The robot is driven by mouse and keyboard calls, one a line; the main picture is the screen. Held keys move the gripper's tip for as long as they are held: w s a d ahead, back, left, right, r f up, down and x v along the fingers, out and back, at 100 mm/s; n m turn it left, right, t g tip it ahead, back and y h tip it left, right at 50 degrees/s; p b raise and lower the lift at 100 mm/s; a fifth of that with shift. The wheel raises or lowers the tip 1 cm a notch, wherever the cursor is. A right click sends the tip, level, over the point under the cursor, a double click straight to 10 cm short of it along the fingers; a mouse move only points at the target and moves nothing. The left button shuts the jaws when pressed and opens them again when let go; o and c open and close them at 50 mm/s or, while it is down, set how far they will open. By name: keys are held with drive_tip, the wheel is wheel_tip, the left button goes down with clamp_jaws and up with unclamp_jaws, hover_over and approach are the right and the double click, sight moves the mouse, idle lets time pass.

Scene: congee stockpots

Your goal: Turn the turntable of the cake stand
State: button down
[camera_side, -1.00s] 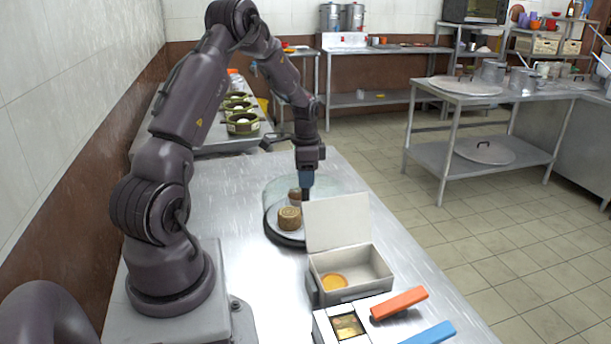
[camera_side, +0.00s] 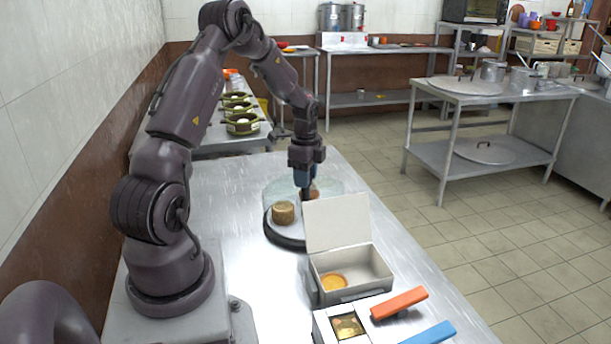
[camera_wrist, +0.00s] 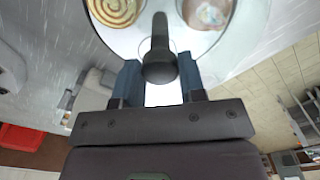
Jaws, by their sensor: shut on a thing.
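The cake stand (camera_side: 285,240) is on the metal table in the side view, with a pale round turntable on a dark base and a clear rounded cover at its far side. A brown swirl-topped cake (camera_side: 283,212) sits at the turntable's left, and it also shows in the wrist view (camera_wrist: 117,10). My gripper is shut on a dark upright handle (camera_wrist: 160,50) at the turntable's edge, between the two cakes.
An open white box (camera_side: 345,270) with an orange round item stands just in front of the stand. A container (camera_side: 350,325) with orange and blue handles is nearer. Table left of the stand is clear.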

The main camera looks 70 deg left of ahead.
drive_tip(key=shift+r+m, duration=0.1)
drive_tip(key=shift+m, duration=5.9)
drive_tip(key=shift+a+m, duration=0.1)
drive_tip(key=shift+m, duration=0.4)
drive_tip(key=c, duration=0.7)
unclamp_jaws()
wheel_tip(320, 180, up, 13)
